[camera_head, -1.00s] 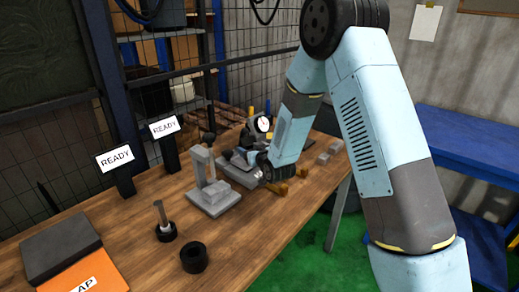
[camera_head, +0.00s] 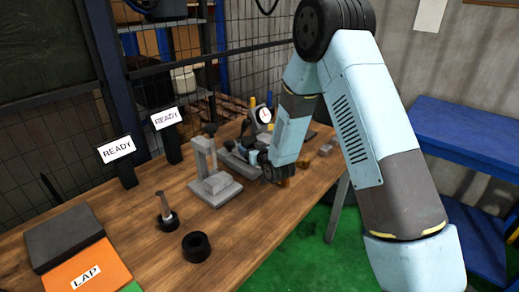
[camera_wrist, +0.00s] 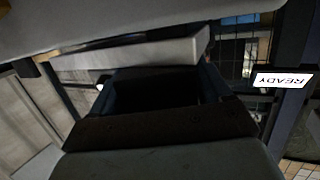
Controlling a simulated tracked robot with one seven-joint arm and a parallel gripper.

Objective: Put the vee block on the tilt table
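My gripper (camera_head: 262,160) is low over the bench beside a grey fixture (camera_head: 238,166) with a flat base, which may be the tilt table. My arm and other items partly hide the fingers, so I cannot tell whether they are open or shut. In the wrist view a pale grey slab (camera_wrist: 140,55) lies across the upper middle, close to dark gripper parts; I cannot tell whether it is held. I cannot pick out the vee block with certainty. Small grey blocks (camera_head: 327,147) sit right of my forearm.
A grey stand with an upright post (camera_head: 215,188) is left of my gripper. A dial gauge (camera_head: 263,115) is behind it. A black ring (camera_head: 196,247) and a pin in a dark base (camera_head: 166,215) are in front. READY signs (camera_head: 117,148) line the back. The front right bench top is clear.

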